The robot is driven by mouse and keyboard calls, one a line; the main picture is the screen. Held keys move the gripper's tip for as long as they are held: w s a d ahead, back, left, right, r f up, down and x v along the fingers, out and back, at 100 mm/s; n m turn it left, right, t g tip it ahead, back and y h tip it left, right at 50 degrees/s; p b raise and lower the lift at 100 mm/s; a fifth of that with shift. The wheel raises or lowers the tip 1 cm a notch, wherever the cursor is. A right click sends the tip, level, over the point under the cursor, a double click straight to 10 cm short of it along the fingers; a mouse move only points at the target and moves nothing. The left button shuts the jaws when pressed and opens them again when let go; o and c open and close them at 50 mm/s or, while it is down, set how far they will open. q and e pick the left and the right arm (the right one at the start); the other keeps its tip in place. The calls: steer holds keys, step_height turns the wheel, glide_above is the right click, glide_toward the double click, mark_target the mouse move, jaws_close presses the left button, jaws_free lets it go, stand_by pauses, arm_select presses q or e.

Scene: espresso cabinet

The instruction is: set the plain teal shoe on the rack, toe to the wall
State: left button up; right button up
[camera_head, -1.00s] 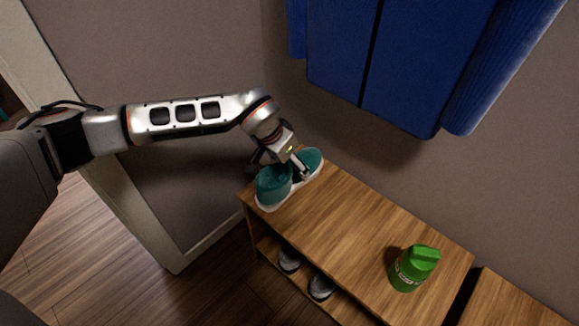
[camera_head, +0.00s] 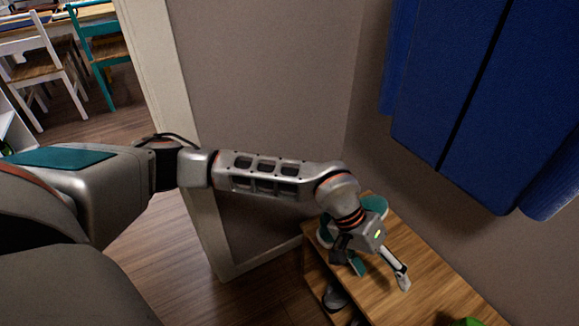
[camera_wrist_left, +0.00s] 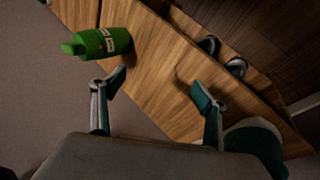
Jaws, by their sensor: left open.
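The teal shoe (camera_head: 374,206) with a white sole lies on top of the wooden rack (camera_head: 412,252), at its left end. One end points toward the wall behind; my gripper hides its middle, and I cannot tell surely which end is the toe. Part of the shoe shows in the left wrist view (camera_wrist_left: 255,145), outside the jaws at the lower right. My left gripper (camera_head: 380,276) is open and empty, over the rack top beside the shoe. In the left wrist view its fingertips (camera_wrist_left: 158,88) are spread above bare wood. My right gripper is not in view.
Dark shoes (camera_head: 336,296) sit on the shelf below. Blue garments (camera_head: 480,100) hang above the rack. A white door frame (camera_head: 168,110) is at left. The middle of the rack top is clear.

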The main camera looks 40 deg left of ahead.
arm_select(q)
steer(key=s+d+r+n+g+h, duration=0.25)
steer(key=s+d+n+h, duration=0.25)
steer(key=s+d, duration=0.6)
steer(key=s+d+r+n+t+h, duration=0.3)
steer(key=r+n+h, duration=0.1)
steer(key=r+n, duration=0.4)
steer(key=s+d+r+n+t+h, duration=0.35)
steer(key=r+n, duration=0.25)
steer(key=n, duration=0.5)
steer(key=w+a+f+n+t+y, duration=0.2)
steer(key=a+n+t+y, duration=0.3)
steer(key=n, duration=0.9)
steer(key=w+a+f+n+t+y, duration=0.1)
steer(key=w+a+n+t+y, duration=0.15)
steer(key=a+n+t, duration=0.8)
steer(key=s+a+f+n+g+y, duration=0.7)
steer(key=f+n, duration=0.6)
steer(key=n, duration=0.7)
steer(key=s+a+g, duration=0.2)
steer(key=s, duration=0.1)
steer(key=shift+s+y, duration=0.3)
steer(key=shift+s, duration=0.1)
